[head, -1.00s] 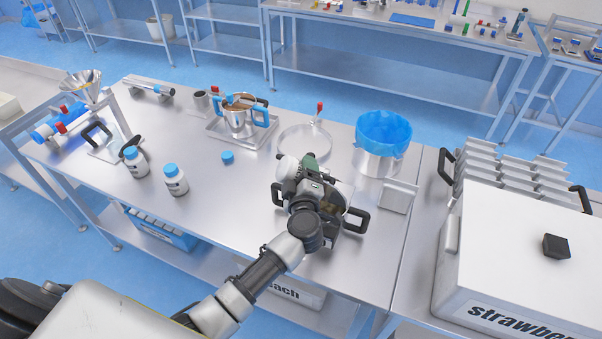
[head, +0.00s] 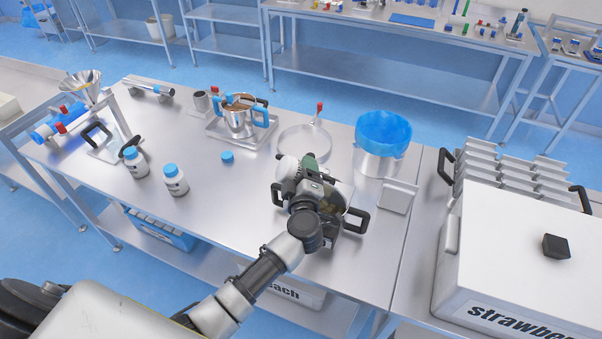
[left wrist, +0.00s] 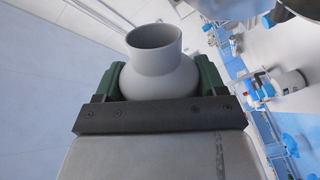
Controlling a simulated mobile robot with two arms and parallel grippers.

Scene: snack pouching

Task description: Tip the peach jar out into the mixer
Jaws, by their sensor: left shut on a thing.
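My left gripper (head: 309,164) is shut on a pale jar (head: 287,167). In the left wrist view the jar (left wrist: 158,70) shows a round body and an open, uncapped neck between the green fingers (left wrist: 158,82). In the head view the jar lies tipped on its side, its neck turned away and hard to see. It is above a steel vessel with black side handles (head: 357,220), which looks like the mixer and is mostly hidden by my wrist. I cannot tell whether anything is leaving the jar. My right gripper is not in view.
Two blue-capped jars (head: 175,181) stand at the left, with a loose blue cap (head: 227,157) behind them. A blue-handled pot (head: 238,122) with brown contents, a steel ring (head: 305,143) and a blue-lined bin (head: 383,140) stand farther back. A strawberry box (head: 520,240) is at right.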

